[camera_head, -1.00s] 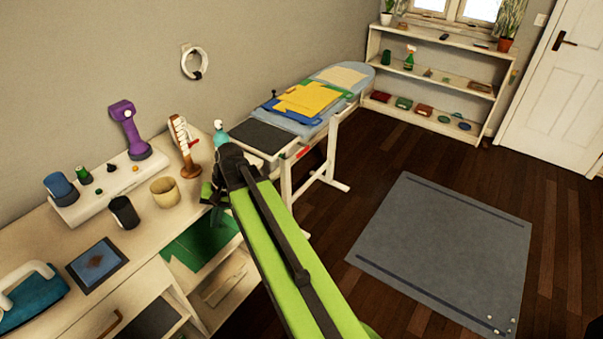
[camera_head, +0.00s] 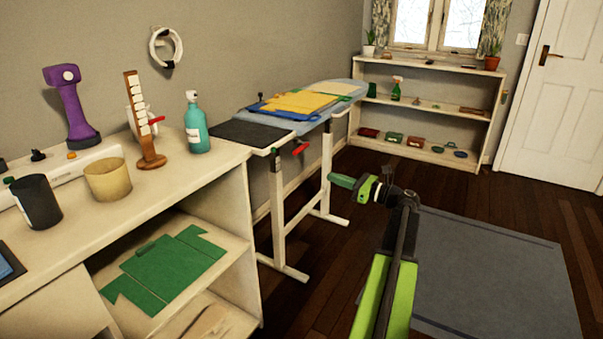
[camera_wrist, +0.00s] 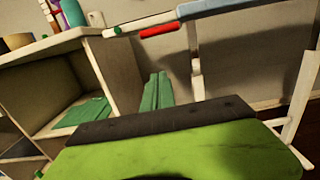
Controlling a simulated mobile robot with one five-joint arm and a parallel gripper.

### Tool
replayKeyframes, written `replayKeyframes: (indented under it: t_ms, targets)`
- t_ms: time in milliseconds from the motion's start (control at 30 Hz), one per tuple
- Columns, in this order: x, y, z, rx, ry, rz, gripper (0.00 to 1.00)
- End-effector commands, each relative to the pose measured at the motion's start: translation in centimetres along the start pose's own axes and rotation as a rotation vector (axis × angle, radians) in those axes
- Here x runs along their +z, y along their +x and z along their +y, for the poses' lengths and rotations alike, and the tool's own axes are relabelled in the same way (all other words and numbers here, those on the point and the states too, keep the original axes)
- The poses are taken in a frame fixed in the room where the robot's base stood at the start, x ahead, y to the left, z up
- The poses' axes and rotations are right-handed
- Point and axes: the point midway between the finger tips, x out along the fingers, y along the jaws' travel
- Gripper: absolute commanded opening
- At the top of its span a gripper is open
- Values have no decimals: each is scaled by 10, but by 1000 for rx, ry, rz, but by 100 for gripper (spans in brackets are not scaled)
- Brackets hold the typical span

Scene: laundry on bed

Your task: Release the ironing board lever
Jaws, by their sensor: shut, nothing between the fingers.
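The ironing board (camera_head: 345,88) stands along the wall, with a dark pad at its near end and folded cloths on top. Its red lever (camera_head: 300,148) sticks out under the near end, and it also shows in the wrist view (camera_wrist: 158,31). My gripper (camera_head: 341,181) is to the right of the lever in the head view, pointing left, with a clear gap between them. In the wrist view its two green fingers (camera_wrist: 157,92) lie together below the lever. The gripper is shut and holds nothing.
A grey mat (camera_head: 490,275) lies on the open floor at the right.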

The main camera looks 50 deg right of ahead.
Motion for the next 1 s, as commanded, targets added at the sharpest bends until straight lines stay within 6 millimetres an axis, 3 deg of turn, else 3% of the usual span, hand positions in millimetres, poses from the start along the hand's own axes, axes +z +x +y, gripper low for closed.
replayKeyframes:
  t_ms: [367,833,900,1000]
  targets:
    - [2,12,2,6,-2,2,0]
    - [3,110,4,10,-3,3,0]
    - [25,110,4,8,-3,3,0]
    - [35,113,4,8,-3,3,0]
